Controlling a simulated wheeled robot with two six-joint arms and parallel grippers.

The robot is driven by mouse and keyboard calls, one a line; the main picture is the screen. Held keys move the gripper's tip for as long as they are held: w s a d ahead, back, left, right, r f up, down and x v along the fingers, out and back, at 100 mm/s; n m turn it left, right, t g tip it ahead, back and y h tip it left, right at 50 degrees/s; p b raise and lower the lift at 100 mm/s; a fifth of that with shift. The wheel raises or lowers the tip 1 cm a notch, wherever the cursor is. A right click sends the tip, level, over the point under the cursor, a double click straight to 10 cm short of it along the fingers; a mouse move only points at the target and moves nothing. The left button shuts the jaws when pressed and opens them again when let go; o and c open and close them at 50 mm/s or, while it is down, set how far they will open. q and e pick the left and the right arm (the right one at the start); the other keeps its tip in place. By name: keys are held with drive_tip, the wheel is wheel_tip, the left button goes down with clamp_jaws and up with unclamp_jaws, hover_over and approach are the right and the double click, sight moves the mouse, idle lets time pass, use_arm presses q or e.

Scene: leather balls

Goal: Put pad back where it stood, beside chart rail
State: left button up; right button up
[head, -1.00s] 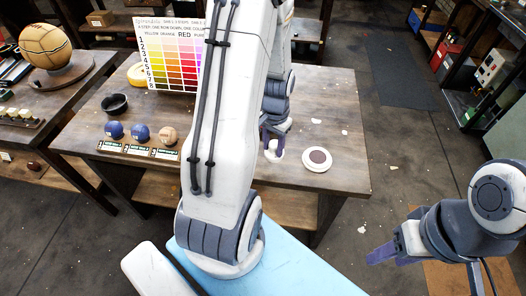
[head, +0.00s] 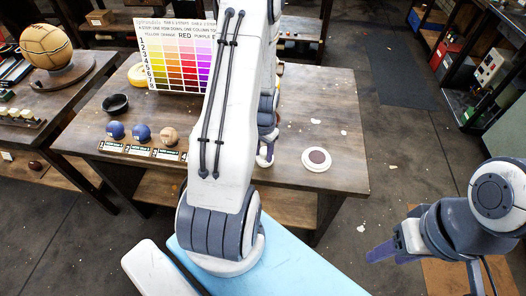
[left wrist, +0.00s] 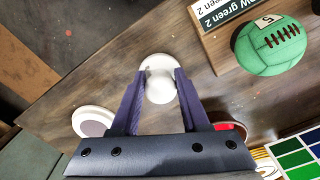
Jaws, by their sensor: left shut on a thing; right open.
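A round white pad with a knob-like top (left wrist: 158,88) is between the fingers of my left gripper (left wrist: 159,76), which is shut on it, in the left wrist view. In the head view my left gripper (head: 266,152) is low over the table near its front edge, partly hidden by my arm. I cannot tell whether the pad touches the table. The colour chart (head: 176,58) stands at the table's back left; its rail is not clearly seen. My right gripper (head: 382,253) is open and empty, off the table at the lower right.
A white dish with a dark centre (head: 316,159) lies right of my left gripper. A green ball (left wrist: 270,45) sits by a labelled rail. Two blue balls and a tan ball (head: 169,136) line the front left. The table's right side is mostly clear.

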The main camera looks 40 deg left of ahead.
sight(264, 152)
use_arm(q)
drive_tip(key=o, duration=1.2)
drive_tip(key=shift+f, duration=0.1)
wheel_tip(264, 152, up, 12)
drive_tip(key=s+d+r+m, duration=0.15)
drive_tip(key=d+r, duration=0.25)
drive_tip(key=d, duration=0.7)
drive_tip(key=s+d+r+m, duration=0.1)
drive_tip(key=d+r+m, duration=0.2)
drive_tip(key=d, duration=0.7)
drive_tip(key=s+d+r+m, duration=0.1)
drive_tip(key=s+d, duration=0.2)
drive_tip(key=s, duration=0.1)
drive_tip(key=s+d+r+m, duration=0.1)
drive_tip(key=s+d, duration=0.2)
drive_tip(key=s, duration=0.1)
drive_tip(key=s+d+r+m+h, duration=0.1)
drive_tip(key=s+d, duration=0.2)
drive_tip(key=s, duration=0.2)
drive_tip(key=shift+d+r+m, duration=0.15)
drive_tip(key=shift+d+m, duration=0.2)
